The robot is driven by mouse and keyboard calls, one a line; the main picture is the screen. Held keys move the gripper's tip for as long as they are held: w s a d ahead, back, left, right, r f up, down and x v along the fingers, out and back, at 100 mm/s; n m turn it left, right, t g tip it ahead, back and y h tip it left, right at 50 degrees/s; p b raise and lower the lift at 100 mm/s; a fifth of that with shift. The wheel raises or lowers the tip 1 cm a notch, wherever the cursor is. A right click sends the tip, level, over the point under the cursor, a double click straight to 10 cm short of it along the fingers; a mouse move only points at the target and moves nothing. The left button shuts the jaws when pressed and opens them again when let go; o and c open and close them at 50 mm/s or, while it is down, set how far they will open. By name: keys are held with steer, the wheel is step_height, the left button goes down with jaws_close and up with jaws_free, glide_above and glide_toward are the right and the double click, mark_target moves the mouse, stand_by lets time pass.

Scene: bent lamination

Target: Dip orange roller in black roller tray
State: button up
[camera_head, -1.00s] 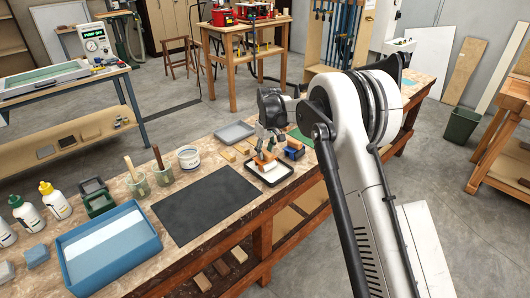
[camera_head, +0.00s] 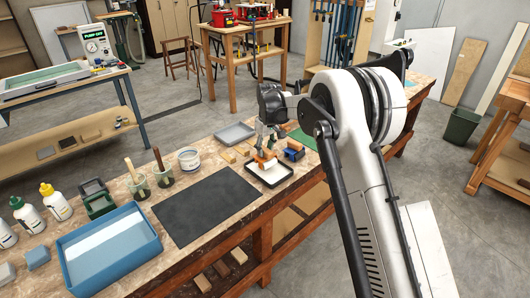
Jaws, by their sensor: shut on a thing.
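My gripper (camera_head: 265,144) points down over the black roller tray (camera_head: 285,178), which has a white inside and sits near the front edge of the workbench. My gripper is shut on the orange roller (camera_head: 264,157). Its orange part shows between and below the fingers, low over the left part of the tray. Whether the roller touches the tray's inside is too small to tell. My arm comes in from the right.
A blue and orange item (camera_head: 294,151) stands just right of my gripper. A grey tray (camera_head: 235,134) and small wooden blocks (camera_head: 236,152) lie behind. A dark mat (camera_head: 205,205), a white tub (camera_head: 188,159) and a blue tray (camera_head: 112,250) are to the left.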

steer(key=shift+r+p, duration=0.5)
steer(key=shift+r, duration=1.65)
